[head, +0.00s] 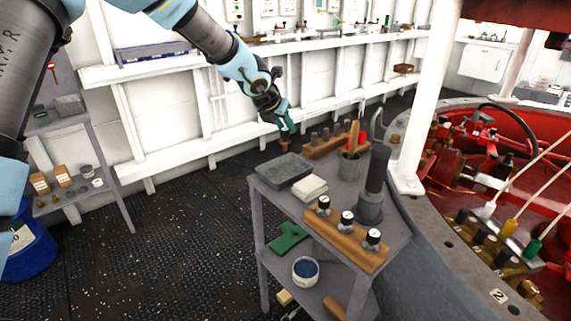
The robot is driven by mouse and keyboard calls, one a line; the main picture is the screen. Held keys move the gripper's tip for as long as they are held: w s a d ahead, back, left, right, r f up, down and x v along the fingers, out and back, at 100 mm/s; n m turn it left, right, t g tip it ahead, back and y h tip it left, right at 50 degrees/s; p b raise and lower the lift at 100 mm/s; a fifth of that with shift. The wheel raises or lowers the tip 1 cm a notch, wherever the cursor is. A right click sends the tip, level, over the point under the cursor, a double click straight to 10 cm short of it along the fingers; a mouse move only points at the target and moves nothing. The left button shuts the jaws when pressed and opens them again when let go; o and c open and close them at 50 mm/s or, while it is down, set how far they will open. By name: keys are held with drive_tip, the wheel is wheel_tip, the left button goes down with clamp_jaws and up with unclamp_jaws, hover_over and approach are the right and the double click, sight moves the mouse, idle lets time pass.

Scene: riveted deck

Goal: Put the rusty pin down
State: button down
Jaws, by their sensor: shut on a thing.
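My gripper (286,127) hangs at the upper middle of the head view, pointing down. It is shut on the rusty pin (284,144), a small brown piece that shows below the fingertips. The pin appears to be in the air, beyond the back edge of the grey table (257,193). The exact height and gap to the table cannot be told. The fingers hide the pin's upper part.
The table carries a dark flat box (285,171), folded cloths (309,188), a wooden block with several knobs (345,240), a dark cylinder (374,183) and a tool pot (350,164). A white post (428,90) and red machinery pit stand right. Dark floor lies left.

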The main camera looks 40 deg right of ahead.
sight(284, 149)
wheel_tip(284, 149, down, 8)
drive_tip(key=shift+f+b, duration=0.2)
drive_tip(key=shift+b, duration=0.7)
drive_tip(key=c, duration=0.6)
unclamp_jaws()
drive_tip(key=shift+r, duration=0.1)
drive_tip(key=p+v, duration=0.1)
drive_tip(key=v, duration=1.1)
